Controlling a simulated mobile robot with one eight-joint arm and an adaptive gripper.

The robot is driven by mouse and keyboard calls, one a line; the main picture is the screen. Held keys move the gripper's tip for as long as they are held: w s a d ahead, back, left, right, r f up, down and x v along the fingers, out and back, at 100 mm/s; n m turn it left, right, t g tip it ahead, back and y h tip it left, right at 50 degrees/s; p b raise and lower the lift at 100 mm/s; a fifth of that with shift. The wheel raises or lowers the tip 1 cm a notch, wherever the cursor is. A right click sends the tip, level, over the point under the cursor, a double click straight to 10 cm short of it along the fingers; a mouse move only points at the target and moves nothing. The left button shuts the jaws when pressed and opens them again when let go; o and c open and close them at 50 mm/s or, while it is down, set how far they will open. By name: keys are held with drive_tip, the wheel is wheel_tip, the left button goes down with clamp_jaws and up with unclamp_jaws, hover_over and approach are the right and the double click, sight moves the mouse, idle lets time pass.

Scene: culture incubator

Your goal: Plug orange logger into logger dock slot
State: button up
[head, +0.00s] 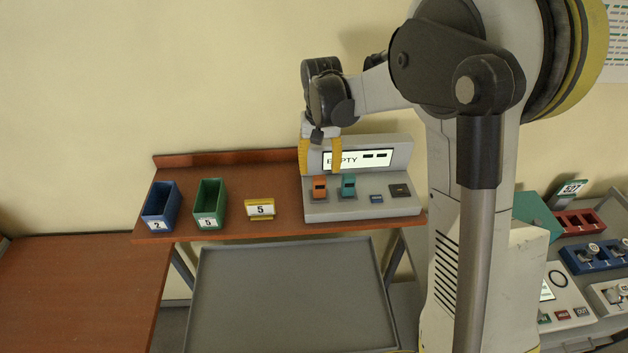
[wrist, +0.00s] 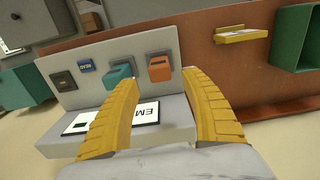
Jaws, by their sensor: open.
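The orange logger (head: 319,188) stands in the grey dock (head: 358,209), at the left end of its row. It also shows in the wrist view (wrist: 160,68). A teal logger (head: 348,185) stands beside it on the right in the head view and also shows in the wrist view (wrist: 120,75). My gripper (head: 320,168) is open above the dock, in front of its display. In the wrist view its yellow fingers (wrist: 163,85) spread apart, with the orange logger beyond the gap between the tips. The fingers appear apart from the logger.
A display panel (head: 372,158) partly reading "EMPTY" rises at the back of the dock. A blue button (head: 376,198) and a dark socket (head: 400,190) lie to the right. A blue bin (head: 160,206), a green bin (head: 210,204) and a yellow "5" sign (head: 260,209) stand left. A grey tray (head: 290,300) lies below.

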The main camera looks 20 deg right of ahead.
sight(319, 190)
drive_tip(key=shift+s+d, duration=0.1)
drive_tip(key=shift+f, duration=0.1)
drive_tip(key=shift+f+b, duration=0.3)
drive_tip(key=shift+f, duration=0.15)
wheel_tip(319, 190, down, 8)
drive_tip(key=b, duration=0.5)
drive_tip(key=shift+b, duration=0.35)
drive_tip(key=shift+r+b, duration=0.1)
drive_tip(key=shift+b, duration=0.25)
idle(0.6)
clamp_jaws()
drive_tip(key=shift+r+p, duration=1.5)
drive_tip(key=shift+r, duration=1.5)
